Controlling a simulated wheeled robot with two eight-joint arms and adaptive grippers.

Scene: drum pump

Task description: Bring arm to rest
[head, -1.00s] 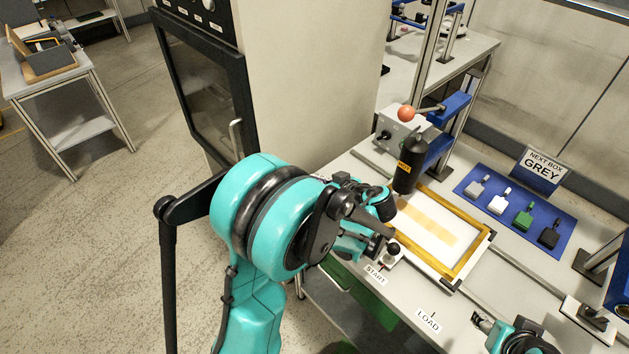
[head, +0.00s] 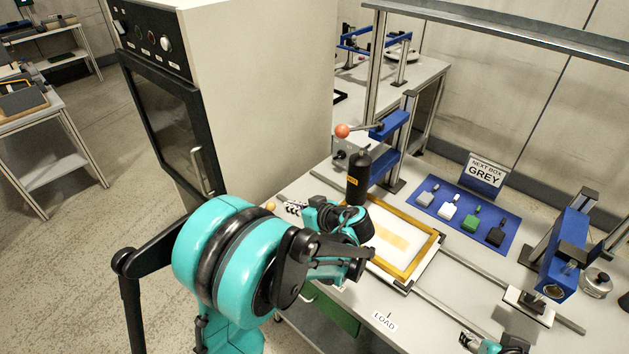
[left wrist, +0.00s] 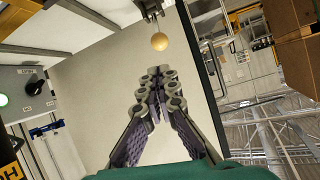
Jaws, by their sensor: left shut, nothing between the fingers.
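My left gripper (head: 291,208) is at the left edge of the workbench, in front of the pale cabinet side. Its fingers point left and it holds nothing. In the left wrist view its fingers (left wrist: 158,88) meet at the tips, shut and empty. A small tan ball (head: 270,206) shows just beyond the fingertips. In the left wrist view the ball (left wrist: 160,41) sits on a metal fitting, apart from the fingers. My right gripper (head: 468,341) is low at the bench's front right, too small and partly cut off to tell its opening.
A black bottle (head: 358,178) stands close behind the left wrist, beside a yellow frame (head: 432,246). A lever with an orange ball (head: 342,131) rises behind it. Colored blocks lie on a blue mat (head: 428,212). A blue clamp stand (head: 565,250) is at right. A cabinet with a handle (head: 200,172) is at left.

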